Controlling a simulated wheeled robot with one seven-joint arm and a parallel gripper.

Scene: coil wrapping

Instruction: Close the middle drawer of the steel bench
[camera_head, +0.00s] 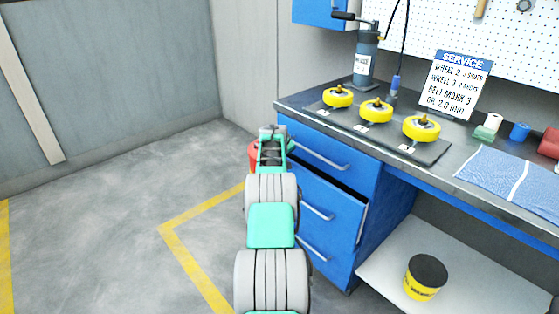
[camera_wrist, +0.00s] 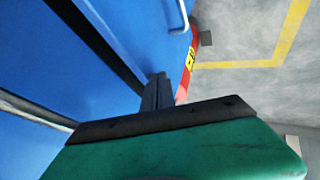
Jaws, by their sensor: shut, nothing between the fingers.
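The steel bench (camera_head: 290,104) has a blue drawer unit at its left end. The middle drawer (camera_head: 330,205) stands partly out, with a dark gap along its top edge and a silver handle. The top drawer (camera_head: 335,165) above it looks shut. My gripper (camera_head: 270,131) is at the left of the drawer unit, largely hidden behind my own arm. In the wrist view my gripper's dark fingers (camera_wrist: 158,92) are together and empty, in front of blue drawer faces (camera_wrist: 120,50) with a dark gap between them. I cannot tell whether they touch the blue metal.
A red object (camera_head: 254,155) is partly hidden behind my gripper; it also shows with a yellow label in the wrist view (camera_wrist: 183,88). Yellow wheels (camera_head: 376,110) stand on a mat on the bench top. A yellow tub (camera_head: 425,277) sits on the lower shelf. The floor to the left is clear.

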